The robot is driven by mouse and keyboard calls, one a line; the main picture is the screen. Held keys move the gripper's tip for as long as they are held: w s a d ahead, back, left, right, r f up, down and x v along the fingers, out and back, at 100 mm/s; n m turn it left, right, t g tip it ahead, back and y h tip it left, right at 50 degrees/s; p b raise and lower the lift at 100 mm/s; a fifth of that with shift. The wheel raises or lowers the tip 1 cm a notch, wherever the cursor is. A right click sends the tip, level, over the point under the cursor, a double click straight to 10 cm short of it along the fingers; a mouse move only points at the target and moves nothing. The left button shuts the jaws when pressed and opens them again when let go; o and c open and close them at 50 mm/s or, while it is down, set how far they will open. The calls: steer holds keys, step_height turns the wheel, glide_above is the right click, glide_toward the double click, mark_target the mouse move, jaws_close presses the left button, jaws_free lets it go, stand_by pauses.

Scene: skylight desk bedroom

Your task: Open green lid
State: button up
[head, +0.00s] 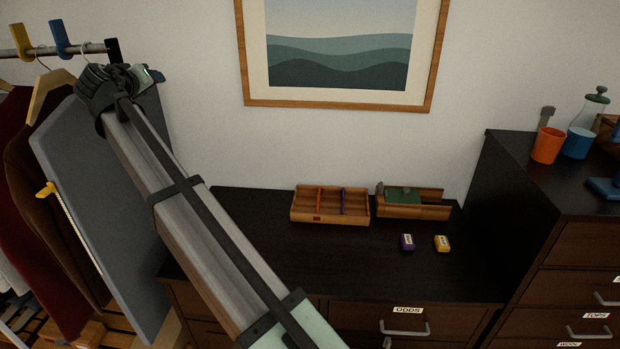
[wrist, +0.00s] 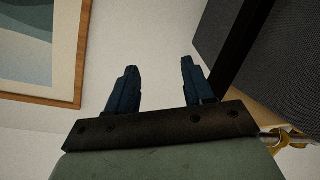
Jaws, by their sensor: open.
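A green lid (head: 403,195) lies flat over part of a small wooden box (head: 428,211) at the back right of the low black dresser. A grey piece stands at the box's left end. My gripper (wrist: 156,78) is open and empty in the wrist view, its two dark blue fingers apart with pale wall beyond. In the head view my arm reaches up to the upper left, by the hanging clothes, far from the box. The fingers are hard to make out there.
A divided wooden tray (head: 302,215) sits left of the box. A purple block (head: 407,243) and a yellow block (head: 442,244) lie in front. A taller dresser (head: 545,190) at right holds an orange cup (head: 547,146) and a glass jar. A grey board (head: 95,200) stands beside my arm.

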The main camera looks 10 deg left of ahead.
steer(key=w+d+f+g+h, duration=0.1)
steer(key=w+d+f, duration=0.25)
steer(key=d, duration=0.25)
steer(key=w+d+f+m+g+h, duration=0.1)
steer(key=w+d+f, duration=0.1)
steer(key=w+d, duration=0.35)
steer(key=w+d+f+g, duration=0.1)
steer(key=w+d+f, duration=0.25)
steer(key=d, duration=0.35)
steer(key=m+g+y, duration=0.2)
steer(key=g, duration=0.6)
glide_toward(407, 189)
steer(key=x, duration=0.8)
steer(key=shift+a+f, duration=0.1)
steer(key=shift+f, duration=0.05)
jaws_close()
